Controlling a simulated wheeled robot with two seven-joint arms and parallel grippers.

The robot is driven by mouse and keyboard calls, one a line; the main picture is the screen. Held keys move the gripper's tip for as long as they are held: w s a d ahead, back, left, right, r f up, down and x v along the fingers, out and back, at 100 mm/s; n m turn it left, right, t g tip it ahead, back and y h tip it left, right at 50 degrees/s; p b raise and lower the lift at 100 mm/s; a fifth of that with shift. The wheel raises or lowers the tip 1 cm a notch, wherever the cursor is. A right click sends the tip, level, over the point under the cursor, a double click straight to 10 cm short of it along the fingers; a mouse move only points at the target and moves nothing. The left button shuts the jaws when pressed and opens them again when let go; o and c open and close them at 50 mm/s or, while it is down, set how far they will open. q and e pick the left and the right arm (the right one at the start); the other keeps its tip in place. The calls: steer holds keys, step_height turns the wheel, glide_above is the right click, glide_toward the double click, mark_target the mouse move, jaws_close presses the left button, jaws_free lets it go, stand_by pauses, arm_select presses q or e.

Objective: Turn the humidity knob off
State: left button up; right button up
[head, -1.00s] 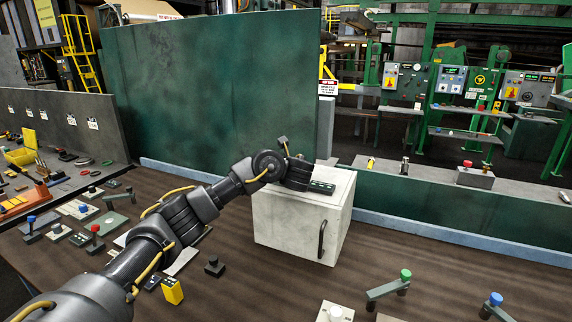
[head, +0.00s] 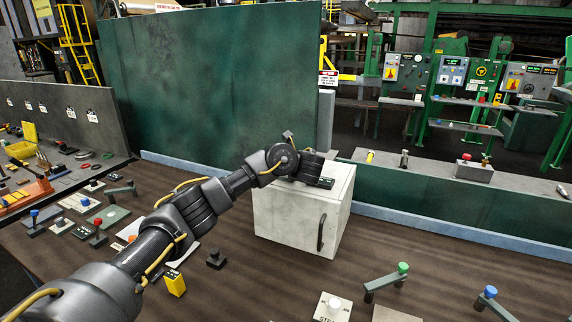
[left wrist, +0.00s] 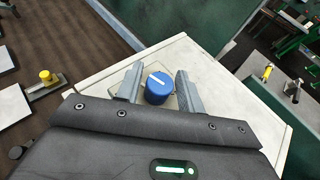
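A round blue knob (left wrist: 159,88) with a white line on its top sits on a small pale plate on the top of a white cabinet (left wrist: 222,72). I cannot read any label on it. My left gripper (left wrist: 160,70) is open, with one finger on each side of the knob, close to it. Whether the fingers touch it I cannot tell. In the head view my left arm reaches across to the top of the white cabinet (head: 292,223), and the hand hides the knob there. My right gripper is not in view.
A dark green panel (head: 210,85) stands behind the cabinet. Levers with green (head: 402,268) and blue (head: 490,292) knobs stand at the front right. A yellow block (head: 174,283) and a small black knob (head: 215,259) lie near my arm. Wall control boxes are far right.

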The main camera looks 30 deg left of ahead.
arm_select(q)
steer(key=shift+o, duration=0.8)
steer(key=shift+s+d, duration=0.1)
steer(key=shift+d, duration=0.05)
steer(key=v, duration=1)
steer(key=shift+s+d+r, duration=0.1)
steer(key=shift+s, duration=0.05)
